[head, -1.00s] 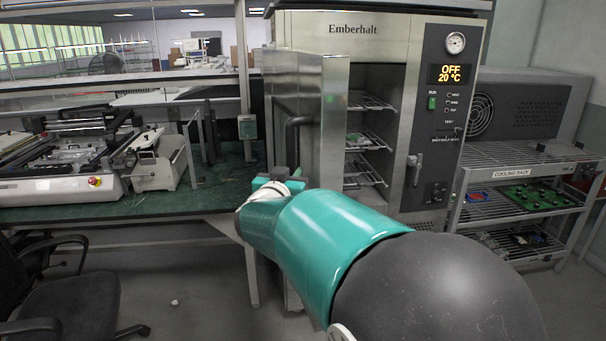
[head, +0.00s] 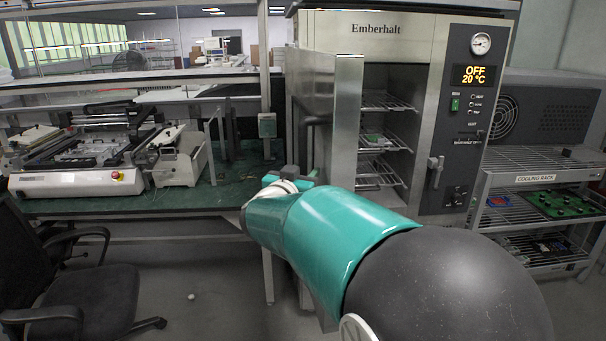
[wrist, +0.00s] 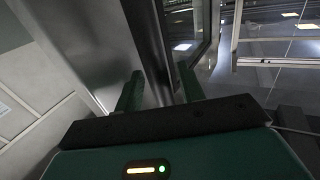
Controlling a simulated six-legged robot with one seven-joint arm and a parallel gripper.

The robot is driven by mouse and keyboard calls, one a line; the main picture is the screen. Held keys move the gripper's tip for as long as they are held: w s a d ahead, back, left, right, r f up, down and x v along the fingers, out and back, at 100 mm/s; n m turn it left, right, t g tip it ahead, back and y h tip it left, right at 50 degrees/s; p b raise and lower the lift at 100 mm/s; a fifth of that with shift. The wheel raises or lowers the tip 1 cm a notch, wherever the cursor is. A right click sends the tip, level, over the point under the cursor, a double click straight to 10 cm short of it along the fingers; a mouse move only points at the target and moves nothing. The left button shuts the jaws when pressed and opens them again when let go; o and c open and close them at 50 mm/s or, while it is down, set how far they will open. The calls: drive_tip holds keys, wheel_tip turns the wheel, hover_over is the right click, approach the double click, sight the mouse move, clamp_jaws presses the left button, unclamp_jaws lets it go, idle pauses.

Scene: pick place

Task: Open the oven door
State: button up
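The steel oven (head: 390,40) stands right of centre in the head view. Its door (head: 335,110) stands swung out at the oven's left side, with the chamber and wire shelves (head: 385,140) showing. A dark bar handle (head: 309,145) is on the door's left face. My gripper (head: 288,176) is low by the door, partly hidden behind my teal arm.
A cooling rack (head: 535,165) with circuit boards stands right of the oven. A green-topped bench (head: 150,200) with a printing machine (head: 85,160) is at left. A black chair (head: 85,290) stands at front left. Floor between chair and arm is mostly clear.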

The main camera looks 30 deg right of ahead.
drive_tip(key=shift+s+a, duration=0.1)
drive_tip(key=shift+a, duration=0.05)
drive_tip(key=v, duration=1.3)
drive_tip(key=shift+s+a, duration=0.2)
drive_tip(key=shift+a, duration=0.05)
drive_tip(key=a+f+n+t+y, duration=0.1)
drive_tip(key=a+n+t+y, duration=0.3)
drive_tip(key=a+n+y, duration=0.75)
drive_tip(key=s+f+g+y, duration=0.1)
drive_tip(key=s+f+g, duration=0.3)
drive_tip(key=s, duration=0.5)
drive_tip(key=s+f+m+g+y, duration=0.1)
drive_tip(key=s+f+g, duration=0.4)
drive_tip(key=s+f, duration=0.2)
drive_tip(key=s, duration=0.2)
drive_tip(key=shift+s+d+f+y, duration=0.25)
drive_tip(key=shift+s+f+y, duration=0.1)
drive_tip(key=shift+s, duration=0.05)
